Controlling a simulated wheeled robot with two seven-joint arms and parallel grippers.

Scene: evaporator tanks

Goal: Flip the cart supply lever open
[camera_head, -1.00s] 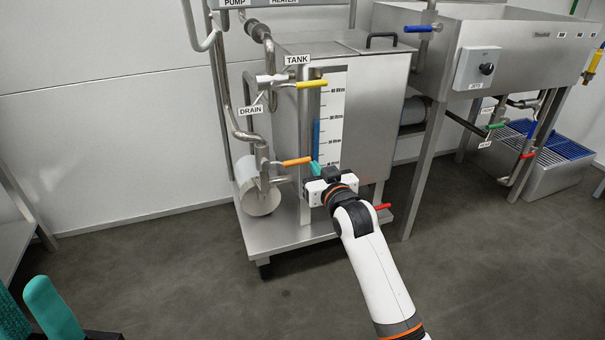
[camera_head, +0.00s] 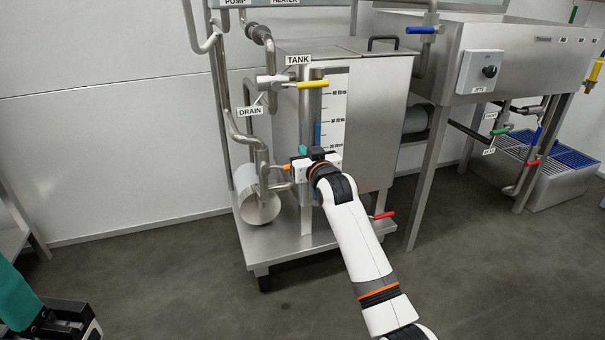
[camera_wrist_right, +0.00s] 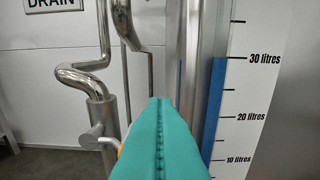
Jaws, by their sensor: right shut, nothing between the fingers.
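The steel cart carries a tank with a level scale and several levers; no label reading "supply" shows. An orange lever (camera_head: 286,167) sits low on the left pipe, mostly hidden behind my right gripper (camera_head: 303,151). That gripper is shut and empty, its teal fingers at the lever. In the wrist view the closed fingers (camera_wrist_right: 160,103) point ahead between pipe and scale, and a sliver of the orange lever (camera_wrist_right: 120,149) shows at their left edge. I cannot tell contact. A yellow lever (camera_head: 312,85) is above, pointing right. My left gripper (camera_head: 20,310) is partly cut off at lower left.
A red lever (camera_head: 382,215) sticks out low on the cart's right. The pump cylinder (camera_head: 258,207) and bent pipes stand left of the gripper. The tank wall (camera_head: 380,125) is close on the right. A sink (camera_head: 500,50) stands behind right. Floor in front is clear.

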